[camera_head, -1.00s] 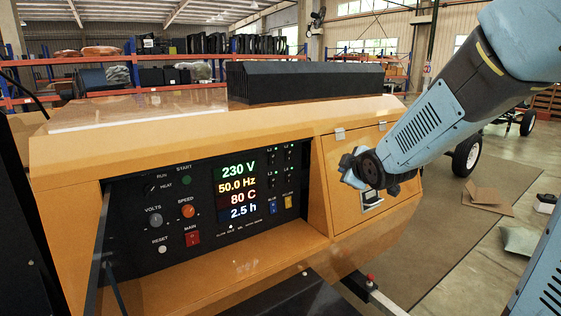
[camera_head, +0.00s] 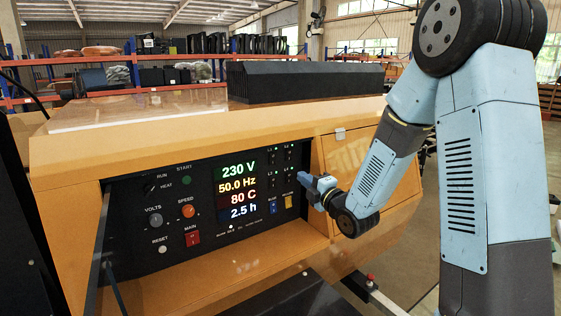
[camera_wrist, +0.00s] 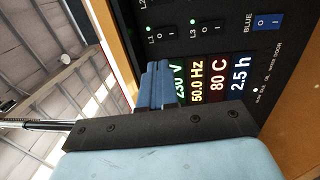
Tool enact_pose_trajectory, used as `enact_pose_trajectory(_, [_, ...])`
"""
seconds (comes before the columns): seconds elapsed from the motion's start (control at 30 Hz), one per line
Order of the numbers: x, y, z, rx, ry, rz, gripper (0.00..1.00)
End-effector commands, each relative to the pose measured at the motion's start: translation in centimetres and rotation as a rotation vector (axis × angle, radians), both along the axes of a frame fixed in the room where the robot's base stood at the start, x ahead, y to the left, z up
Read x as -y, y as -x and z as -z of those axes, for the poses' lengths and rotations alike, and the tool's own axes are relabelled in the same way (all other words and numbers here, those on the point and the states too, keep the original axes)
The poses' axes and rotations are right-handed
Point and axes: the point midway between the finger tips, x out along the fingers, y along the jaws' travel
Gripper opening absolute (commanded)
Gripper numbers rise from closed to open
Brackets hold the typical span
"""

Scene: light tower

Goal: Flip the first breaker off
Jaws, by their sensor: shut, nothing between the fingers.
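The small black breakers (camera_head: 272,157) sit in two columns right of the lit displays on the black control panel. In the wrist view, the breaker labelled L1 (camera_wrist: 165,36) has O and I marks and a green light beside it. L3 (camera_wrist: 207,31) sits to its right, also with a green light, and L2 is cut by the top edge. My gripper (camera_head: 311,184) is shut and empty, near the panel's right edge and right of the breakers. Its blue fingers (camera_wrist: 155,84) show below L1 in the wrist view and cover part of the displays. I see no contact with a breaker.
A blue switch (camera_head: 272,208) and a yellow switch (camera_head: 288,201) lie below the breakers. A red main switch (camera_head: 192,238) and several knobs are further left. The panel is recessed in an orange housing (camera_head: 200,142), with a closed door (camera_head: 345,160) on its right.

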Motion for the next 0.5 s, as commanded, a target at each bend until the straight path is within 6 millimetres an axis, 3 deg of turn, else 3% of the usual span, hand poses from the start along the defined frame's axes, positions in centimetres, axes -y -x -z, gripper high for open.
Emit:
enact_pose_trajectory(0.33, [-0.1, -0.2, -0.1, 0.000, 0.000, 0.001, 0.00])
enact_pose_trajectory(0.5, [-1.0, -1.5, -0.3, 0.000, 0.000, 0.000, 0.00])
